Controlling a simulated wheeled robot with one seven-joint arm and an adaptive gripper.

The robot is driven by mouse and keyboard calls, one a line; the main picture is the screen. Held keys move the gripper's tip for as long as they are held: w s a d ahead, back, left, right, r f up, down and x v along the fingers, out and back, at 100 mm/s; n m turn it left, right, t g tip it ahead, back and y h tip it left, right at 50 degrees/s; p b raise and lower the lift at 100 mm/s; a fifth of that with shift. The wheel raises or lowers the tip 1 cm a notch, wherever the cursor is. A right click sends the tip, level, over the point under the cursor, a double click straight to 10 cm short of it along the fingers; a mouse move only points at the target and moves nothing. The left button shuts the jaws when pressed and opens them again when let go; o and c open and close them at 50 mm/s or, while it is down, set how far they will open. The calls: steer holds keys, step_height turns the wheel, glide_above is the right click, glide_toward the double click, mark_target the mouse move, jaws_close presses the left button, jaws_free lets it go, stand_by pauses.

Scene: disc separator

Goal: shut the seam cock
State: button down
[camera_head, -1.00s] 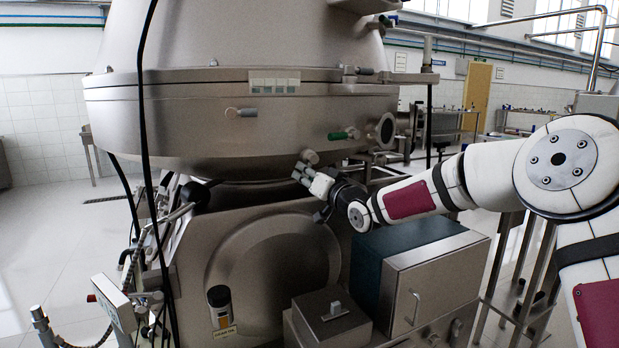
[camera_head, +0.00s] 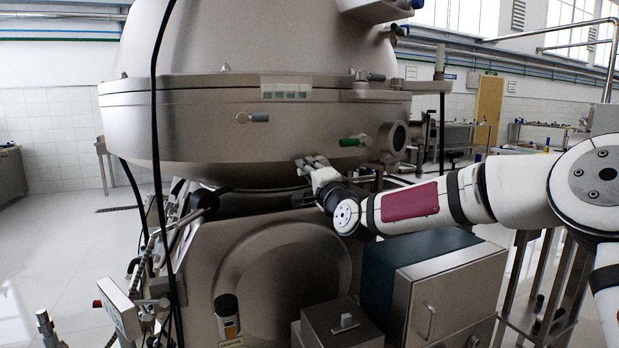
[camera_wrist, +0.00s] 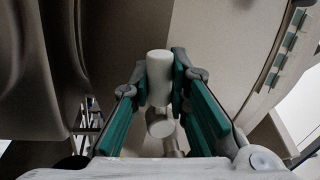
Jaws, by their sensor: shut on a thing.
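My gripper (camera_head: 312,163) is at the lower edge of the big steel separator housing (camera_head: 200,150). In the wrist view my gripper (camera_wrist: 160,85) has its green-lined fingers on both sides of a pale cylindrical cock handle (camera_wrist: 159,66) and is shut on it. A round metal stub (camera_wrist: 162,125) shows below the handle, between the fingers. In the head view my fingers hide most of this cock. Other cocks on the housing are a grey-handled one (camera_head: 252,117), a green-handled one (camera_head: 355,141) and a grey one by the flange seam (camera_head: 370,76). No readable label names the held cock.
A round port (camera_head: 393,137) juts out right of my gripper. A teal and steel box (camera_head: 430,290) and a smaller steel box (camera_head: 338,325) stand below my arm. Black cables (camera_head: 157,110) hang at the left. Open floor (camera_head: 60,240) lies at the far left.

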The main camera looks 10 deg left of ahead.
steer(key=shift+r+m, duration=0.2)
steer(key=shift+m, duration=0.5)
steer(key=shift+r+m, duration=0.2)
steer(key=shift+m, duration=0.5)
steer(key=c, duration=1.5)
jaws_free()
steer(key=v, duration=1.2)
steer(key=shift+s+a, duration=0.1)
